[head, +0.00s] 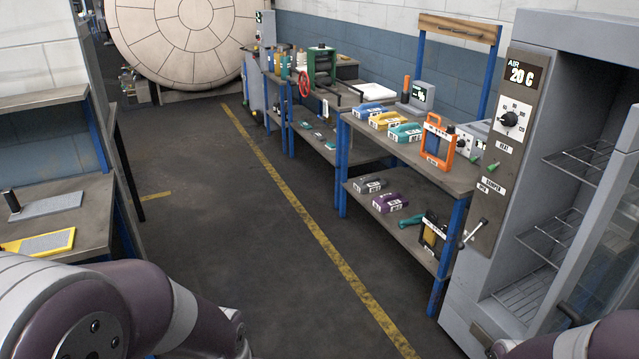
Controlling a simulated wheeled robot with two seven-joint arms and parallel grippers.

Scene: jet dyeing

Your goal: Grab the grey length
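The grey length (370,185) looks like a dark grey folded bundle with a white label. It lies on the lower shelf of the workbench at the right of the head view, to the left of a purple bundle (391,203). It is in plain sight, with nothing touching it. Links of my arms show at the bottom left and bottom right corners. Neither gripper is in view.
Blue (368,109), yellow (387,121) and teal (405,133) bundles lie on the bench top (455,180). A grey oven cabinet (470,310) stands at right. A table (95,215) stands at left. The floor (225,210) between is clear.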

